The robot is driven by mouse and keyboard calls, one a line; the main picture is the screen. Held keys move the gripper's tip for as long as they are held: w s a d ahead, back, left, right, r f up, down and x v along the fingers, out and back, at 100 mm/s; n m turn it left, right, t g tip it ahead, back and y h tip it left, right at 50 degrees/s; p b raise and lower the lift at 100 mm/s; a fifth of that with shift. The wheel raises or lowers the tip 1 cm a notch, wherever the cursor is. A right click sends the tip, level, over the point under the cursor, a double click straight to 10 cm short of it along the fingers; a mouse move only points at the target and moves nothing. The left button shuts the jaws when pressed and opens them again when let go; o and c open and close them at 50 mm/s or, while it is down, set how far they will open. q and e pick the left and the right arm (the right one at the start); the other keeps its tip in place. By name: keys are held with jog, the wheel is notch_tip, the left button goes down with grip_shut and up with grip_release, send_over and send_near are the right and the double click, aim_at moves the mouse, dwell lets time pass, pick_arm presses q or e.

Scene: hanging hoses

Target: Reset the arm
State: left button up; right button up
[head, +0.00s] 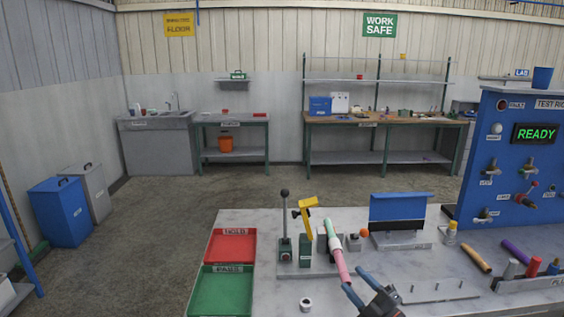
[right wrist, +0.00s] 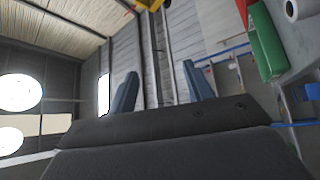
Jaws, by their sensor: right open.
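My right gripper (head: 353,277) is at the front of the table in the head view. Its two blue fingers are apart. In the right wrist view the fingers of the right gripper (right wrist: 158,88) stand wide with only the far wall and background between them. My left gripper is not in view.
A black-knobbed lever (head: 285,222) and a yellow-topped clamp (head: 305,215) stand left of the gripper. Red (head: 231,246) and green (head: 220,290) trays lie on the table's left. A blue test rig (head: 515,150) stands right. A small white ring (head: 306,303) lies in front.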

jog(key=s+d+f+m+g+h, duration=0.2)
jog(key=s+d+f+m+h, duration=0.1)
jog(key=s+f+m+h, duration=0.4)
jog(key=s+d+f+m+g+h, duration=0.1)
jog(key=s+d+f+m+h, duration=0.3)
jog(key=f+m+h, duration=0.5)
jog(key=s+a+f+m+g+y, duration=0.1)
jog(key=s+a+f+g, duration=0.2)
jog(key=s, duration=0.5)
jog(key=s+f+m+g+y, duration=0.15)
jog(key=s+g, duration=0.25)
jog(key=s, duration=0.4)
jog(key=s+a+f+m+g+y, duration=0.1)
jog(key=s+a+f+g, duration=0.2)
jog(key=s, duration=0.5)
jog(key=s+a+f+g, duration=0.1)
jog(key=a+f, duration=0.1)
jog(key=f, duration=1.2)
jog(key=s+a+f+g, duration=0.1)
jog(key=a+f, duration=0.1)
jog(key=f, duration=1.2)
jog(key=shift+s+f+g, duration=0.2)
jog(key=shift+g, duration=0.2)
